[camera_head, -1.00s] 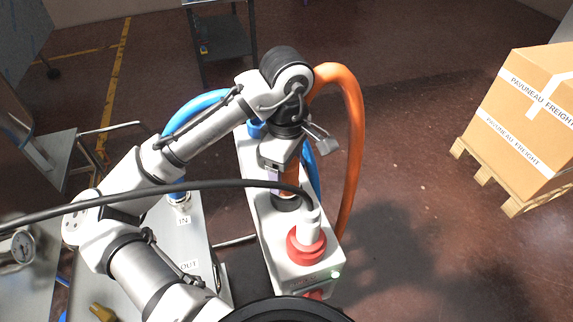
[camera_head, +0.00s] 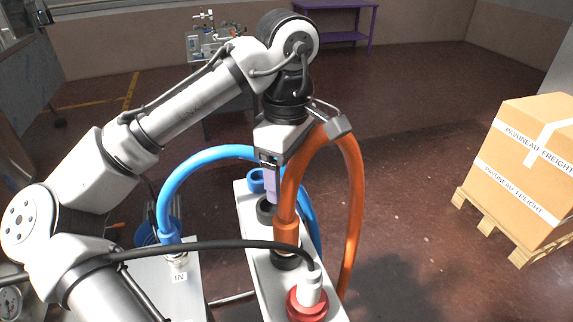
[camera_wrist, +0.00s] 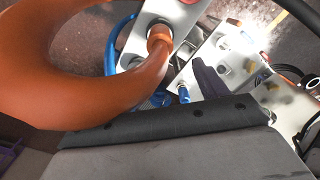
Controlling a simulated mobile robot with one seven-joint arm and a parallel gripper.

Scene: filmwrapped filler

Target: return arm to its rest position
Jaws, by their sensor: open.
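My arm reaches in from the left in the head view, bent at the elbow. My gripper (camera_head: 271,188) points down above the white machine block (camera_head: 250,222), beside the orange hose (camera_head: 350,190). It is open, and I see nothing held in it. The orange hose rises from a fitting on the block, arches over and comes down on the right side. It fills the upper left of the wrist view (camera_wrist: 40,90). Part of the block's far end is hidden behind my gripper and the hose.
A blue hose (camera_head: 205,158) arches from the IN fitting (camera_head: 177,262) behind my arm. A black cable (camera_head: 200,246) runs to a plug at the red collar (camera_head: 303,303). Boxes stand on a pallet (camera_head: 487,226) at right. A purple table (camera_head: 340,35) stands far back. Open floor lies between.

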